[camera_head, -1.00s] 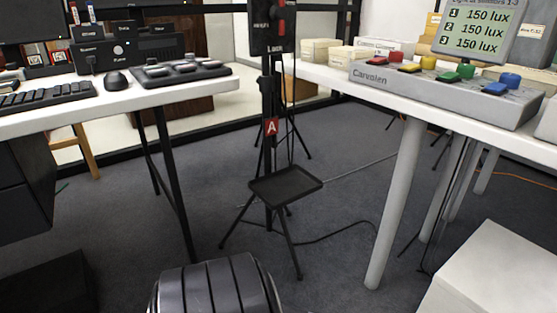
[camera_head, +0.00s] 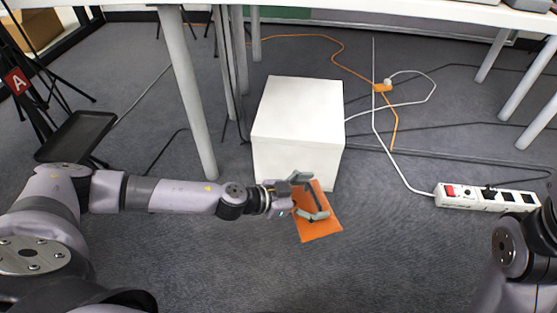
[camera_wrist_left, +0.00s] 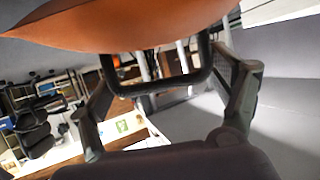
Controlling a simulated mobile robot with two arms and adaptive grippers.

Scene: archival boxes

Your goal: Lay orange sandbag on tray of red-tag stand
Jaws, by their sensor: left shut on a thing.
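The orange sandbag (camera_head: 318,226) hangs at my left gripper (camera_head: 312,203), in front of the white box, in the head view. The gripper is shut on the sandbag; in the left wrist view the sandbag (camera_wrist_left: 130,22) fills the top of the picture beyond the fingers. The stand with the red tag (camera_head: 17,81) marked A is at the far left of the head view. Its black tray (camera_head: 78,135) is empty where it shows, and my left arm is just in front of it. My right gripper is not in view; only part of my right arm shows at the lower right.
A white box (camera_head: 300,110) stands on the carpet behind the left gripper. Table legs (camera_head: 190,100) rise between it and the stand. A white power strip (camera_head: 487,197) and orange and white cables lie on the floor at right.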

